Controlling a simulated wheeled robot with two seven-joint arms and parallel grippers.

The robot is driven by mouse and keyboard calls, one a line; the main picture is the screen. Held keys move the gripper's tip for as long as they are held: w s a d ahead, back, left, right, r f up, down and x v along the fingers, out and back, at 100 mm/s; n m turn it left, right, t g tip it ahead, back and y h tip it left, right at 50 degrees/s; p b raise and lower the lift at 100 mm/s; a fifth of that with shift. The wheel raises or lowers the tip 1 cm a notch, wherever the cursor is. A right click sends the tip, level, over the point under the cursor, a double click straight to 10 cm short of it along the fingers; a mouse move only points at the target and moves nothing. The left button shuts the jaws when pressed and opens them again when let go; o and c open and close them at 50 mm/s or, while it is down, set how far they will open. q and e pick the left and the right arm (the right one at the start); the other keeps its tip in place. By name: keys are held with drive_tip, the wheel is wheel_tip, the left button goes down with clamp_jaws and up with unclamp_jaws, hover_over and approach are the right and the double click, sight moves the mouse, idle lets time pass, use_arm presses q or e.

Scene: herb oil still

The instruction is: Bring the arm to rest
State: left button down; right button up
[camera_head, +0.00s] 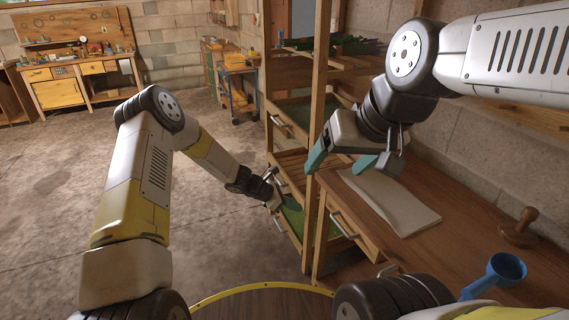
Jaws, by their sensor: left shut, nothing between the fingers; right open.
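My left arm reaches in from the left, and its gripper (275,204) is shut and empty. It is at the front of the wooden drawer rack (309,130), close to a lower drawer with a green bottom (292,218). I cannot tell whether it touches the drawer. My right gripper (341,163) has teal fingertips spread apart with nothing between them. The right arm comes in from the upper right.
On the bench lie a pale folded cloth or sheet (390,200), a wooden tamper (519,230) and a blue scoop-like cup (497,274). A stone-block wall is behind it. A blue cart (238,92) and a workbench (80,80) stand far back. The floor at left is clear.

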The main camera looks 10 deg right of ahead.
use_arm(q)
drive_tip(key=s+a+r+m+y, duration=0.1)
drive_tip(key=s+a+r+m, duration=0.3)
drive_tip(key=r, duration=0.5)
drive_tip(key=s+a+r+m+y, duration=0.1)
drive_tip(key=s+a+r+m, duration=0.3)
drive_tip(key=r, duration=0.6)
drive_tip(key=s+a+r+m+y, duration=0.1)
drive_tip(key=s+a+r+m, duration=0.3)
drive_tip(key=r, duration=0.5)
drive_tip(key=s+a+r+m+t+y, duration=0.2)
drive_tip(key=s+a+r+m, duration=0.2)
drive_tip(key=s, duration=0.5)
drive_tip(key=s+a+r+m+t+y, duration=0.2)
drive_tip(key=s+a+r+m, duration=0.2)
drive_tip(key=s+a, duration=0.5)
drive_tip(key=shift+s+a+r+m+y, duration=0.3)
drive_tip(key=shift+s+r+m, duration=0.1)
drive_tip(key=shift+s+r, duration=0.4)
